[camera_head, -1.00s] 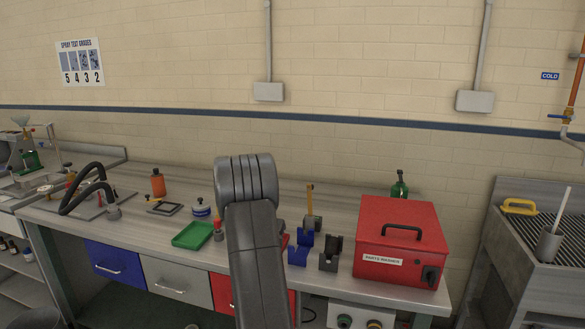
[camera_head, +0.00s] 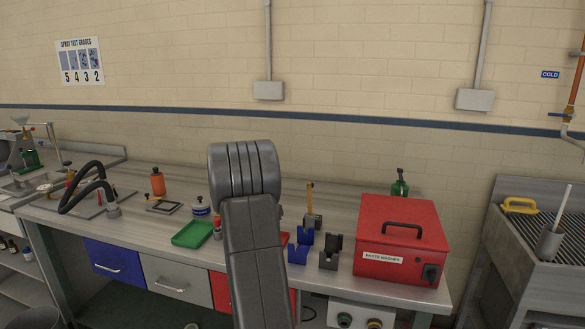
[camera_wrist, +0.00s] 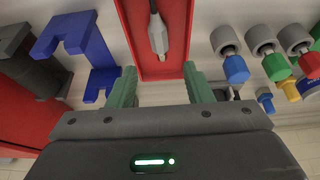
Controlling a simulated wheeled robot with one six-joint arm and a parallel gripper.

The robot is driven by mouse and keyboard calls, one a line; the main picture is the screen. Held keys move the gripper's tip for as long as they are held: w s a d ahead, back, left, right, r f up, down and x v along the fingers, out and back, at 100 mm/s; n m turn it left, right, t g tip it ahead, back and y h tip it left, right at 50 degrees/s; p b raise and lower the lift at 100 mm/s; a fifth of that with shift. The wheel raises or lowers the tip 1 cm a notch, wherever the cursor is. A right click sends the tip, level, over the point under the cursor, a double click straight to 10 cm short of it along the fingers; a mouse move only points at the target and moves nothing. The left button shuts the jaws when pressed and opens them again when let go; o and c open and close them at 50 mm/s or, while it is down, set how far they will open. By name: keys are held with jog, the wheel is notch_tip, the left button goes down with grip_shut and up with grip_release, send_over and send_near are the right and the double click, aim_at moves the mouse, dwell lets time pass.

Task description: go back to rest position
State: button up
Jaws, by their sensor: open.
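My gripper (camera_wrist: 160,88) shows in the wrist view, with its two green fingers apart and nothing held between them. Past the fingertips is a red tray (camera_wrist: 133,32) with a grey, dark-tipped tool (camera_wrist: 158,35) lying in it. The fingers look apart from the tray, but the exact height is unclear. In the head view my dark grey arm rises in the middle of the picture and hides the gripper and most of the red tray.
A blue bracket (camera_head: 301,247) and a dark bracket (camera_head: 331,252) stand right of my arm, beside the red parts washer (camera_head: 401,240). A green tray (camera_head: 192,234) lies left. Several coloured-ended tools (camera_wrist: 262,45) sit right in the wrist view.

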jog(key=d+v, duration=0.1)
jog(key=v, duration=0.6)
jog(key=x, duration=0.8)
jog(key=a+p+x, duration=0.1)
jog(key=x, duration=0.4)
jog(key=shift+w, duration=0.15)
notch_tip(320, 180, up, 5)
jog(key=p, duration=0.4)
jog(key=shift+s+d+b, duration=0.3)
jog(key=shift+s+d, duration=0.1)
jog(key=shift+s, duration=0.2)
jog(key=shift+s+d+b, duration=0.25)
jog(key=shift+s+d, duration=0.15)
jog(key=shift+s, duration=0.15)
